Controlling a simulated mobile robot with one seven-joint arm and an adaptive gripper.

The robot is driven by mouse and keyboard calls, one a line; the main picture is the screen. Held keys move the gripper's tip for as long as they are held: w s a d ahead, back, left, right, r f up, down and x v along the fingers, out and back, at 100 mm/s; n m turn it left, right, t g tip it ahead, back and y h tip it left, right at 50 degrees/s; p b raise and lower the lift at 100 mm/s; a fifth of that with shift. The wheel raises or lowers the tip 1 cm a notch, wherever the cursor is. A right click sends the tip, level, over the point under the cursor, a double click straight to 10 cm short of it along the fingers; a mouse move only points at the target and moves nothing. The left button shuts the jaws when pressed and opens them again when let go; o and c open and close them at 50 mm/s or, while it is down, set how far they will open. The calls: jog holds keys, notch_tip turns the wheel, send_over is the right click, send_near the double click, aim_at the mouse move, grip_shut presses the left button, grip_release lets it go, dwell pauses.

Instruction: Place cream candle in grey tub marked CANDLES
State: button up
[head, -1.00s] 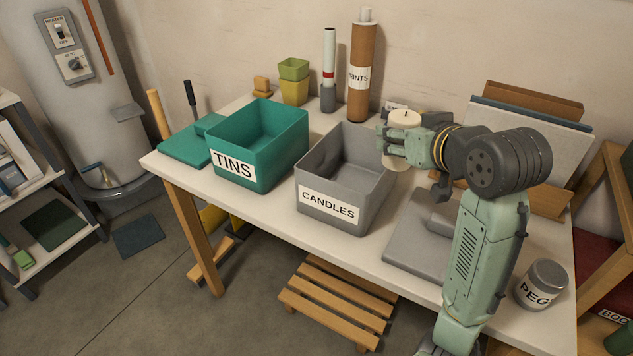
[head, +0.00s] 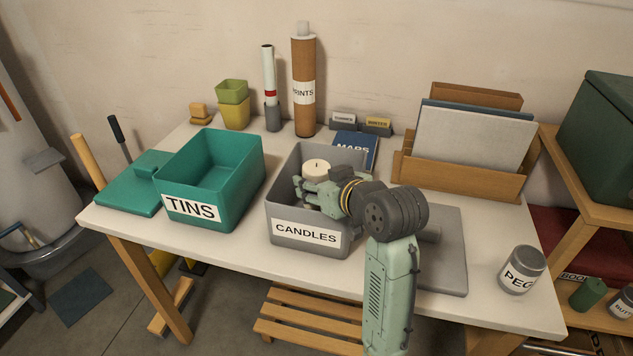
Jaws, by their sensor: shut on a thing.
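The cream candle (head: 316,170) is held upright by my gripper (head: 312,187), which is shut on it. The candle is over the opening of the grey tub (head: 281,209) marked CANDLES, with its top near the level of the rim. The candle's lower part is partly hidden by my gripper. I cannot tell whether its base touches the tub's floor. My arm reaches in over the tub's right side and hides part of that wall.
A teal tub (head: 240,194) marked TINS stands left of the grey tub. A grey lid (head: 448,255) lies to the right, partly behind my arm. A PEG jar (head: 521,270) stands near the right front edge. A brown PRINTS tube (head: 304,115) stands behind.

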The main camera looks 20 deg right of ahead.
jog(key=shift+a+f+b, duration=0.1)
jog(key=shift+f+b, duration=0.4)
jog(key=shift+f, duration=0.2)
jog(key=o, duration=1)
